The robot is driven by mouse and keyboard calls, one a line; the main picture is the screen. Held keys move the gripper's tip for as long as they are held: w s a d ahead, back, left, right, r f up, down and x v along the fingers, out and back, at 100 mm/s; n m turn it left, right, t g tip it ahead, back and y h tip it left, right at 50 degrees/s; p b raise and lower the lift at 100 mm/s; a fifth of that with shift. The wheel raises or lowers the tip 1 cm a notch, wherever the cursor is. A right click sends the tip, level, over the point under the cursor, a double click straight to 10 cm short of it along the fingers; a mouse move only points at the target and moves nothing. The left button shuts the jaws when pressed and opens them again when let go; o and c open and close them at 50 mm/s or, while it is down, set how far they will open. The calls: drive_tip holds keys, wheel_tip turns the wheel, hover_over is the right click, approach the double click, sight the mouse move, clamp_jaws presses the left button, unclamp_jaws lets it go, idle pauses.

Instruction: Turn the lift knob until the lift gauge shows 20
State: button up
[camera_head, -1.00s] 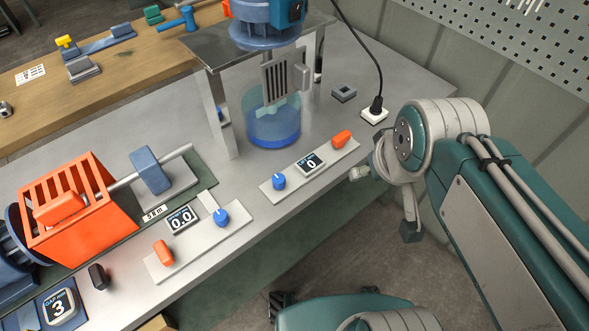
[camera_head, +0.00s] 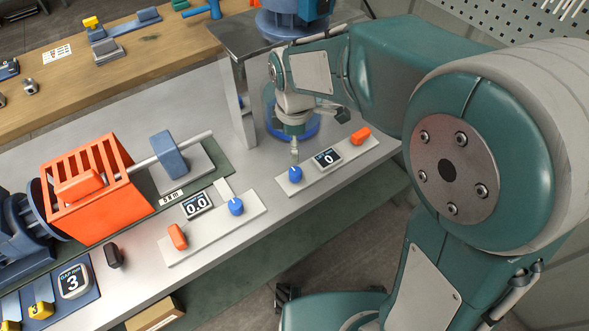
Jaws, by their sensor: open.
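A small gauge (camera_head: 327,157) on the right-hand pale panel (camera_head: 345,158) reads 0; its small label is hard to read, but it looks like the lift gauge. A blue knob (camera_head: 295,174) sits at the panel's left end and an orange knob (camera_head: 360,135) at its right end. I cannot tell from labels which one is the lift knob. My gripper (camera_head: 294,156) points down at the blue knob, its tips just above or at the knob's top. The gripper is open; its fingers look narrow, and contact with the knob cannot be made out.
A left panel (camera_head: 215,228) bears another blue knob (camera_head: 236,207) and orange knob (camera_head: 177,236), beside a gauge (camera_head: 196,205) reading 0.0. A mixer vessel (camera_head: 275,118) stands behind my wrist. An orange guard (camera_head: 95,185) covers the shaft at left. The bench front edge lies close by.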

sight(295, 171)
wheel_tip(295, 171, down, 10)
drive_tip(key=shift+d+f, duration=0.1)
drive_tip(key=shift+f, duration=0.15)
clamp_jaws()
